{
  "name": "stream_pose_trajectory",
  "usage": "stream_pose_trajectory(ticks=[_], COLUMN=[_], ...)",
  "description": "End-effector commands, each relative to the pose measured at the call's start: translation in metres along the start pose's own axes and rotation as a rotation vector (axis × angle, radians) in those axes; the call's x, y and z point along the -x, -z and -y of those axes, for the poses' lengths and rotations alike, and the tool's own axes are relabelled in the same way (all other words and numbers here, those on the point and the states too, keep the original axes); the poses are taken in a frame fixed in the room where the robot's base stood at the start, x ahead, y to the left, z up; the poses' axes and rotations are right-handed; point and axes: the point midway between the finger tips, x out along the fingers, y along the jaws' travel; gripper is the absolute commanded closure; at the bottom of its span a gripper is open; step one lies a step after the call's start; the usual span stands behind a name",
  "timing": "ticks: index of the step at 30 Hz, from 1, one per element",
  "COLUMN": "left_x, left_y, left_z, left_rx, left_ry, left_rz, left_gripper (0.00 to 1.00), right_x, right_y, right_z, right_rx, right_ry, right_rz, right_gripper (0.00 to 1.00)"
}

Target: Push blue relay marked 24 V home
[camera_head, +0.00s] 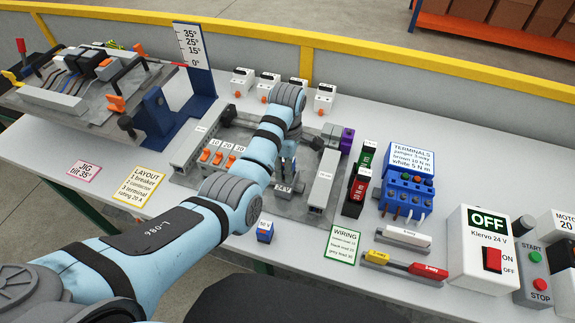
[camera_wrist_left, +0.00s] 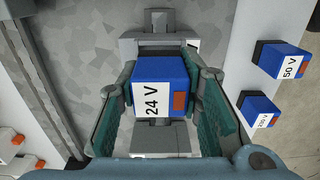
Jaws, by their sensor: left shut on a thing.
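The blue relay marked 24 V (camera_wrist_left: 160,82) is between the fingers of my left gripper (camera_wrist_left: 163,100) in the left wrist view, label facing the camera. The fingers are shut on its two sides. A grey socket (camera_wrist_left: 160,140) shows above and below the relay in that view; how deep the relay sits in it cannot be told. In the head view my left gripper (camera_head: 287,168) points down at the grey plate, and my arm hides much of the relay. My right gripper is not in view.
Two more blue relays, one marked 50 V (camera_wrist_left: 284,60) and another (camera_wrist_left: 258,108), stand beside the plate. Orange-levered breakers (camera_head: 217,157) are left of my arm. Grey duct (camera_head: 322,180), relays and a terminal block (camera_head: 408,190) are to the right.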

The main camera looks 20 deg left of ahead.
Motion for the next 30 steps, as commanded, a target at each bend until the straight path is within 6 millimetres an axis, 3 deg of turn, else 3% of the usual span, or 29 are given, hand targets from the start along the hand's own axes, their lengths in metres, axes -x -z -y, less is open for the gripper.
stream_pose_trajectory(ticks=[21,22,26,30], left_x=[-0.017,-0.017,-0.017,-0.016], left_y=[0.000,0.000,0.000,0.000], left_z=[0.000,0.000,0.001,0.001], left_rx=[0.000,0.000,0.000,0.000], left_ry=[0.001,0.001,0.003,0.002], left_rz=[0.000,0.000,0.000,0.000], left_gripper=[1.00,0.63,0.44,0.44], right_x=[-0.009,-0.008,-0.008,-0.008], right_y=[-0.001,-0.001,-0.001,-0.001], right_z=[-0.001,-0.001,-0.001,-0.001], right_rx=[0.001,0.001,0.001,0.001], right_ry=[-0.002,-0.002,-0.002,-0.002], right_rz=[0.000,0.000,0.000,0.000], right_gripper=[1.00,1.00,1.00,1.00])
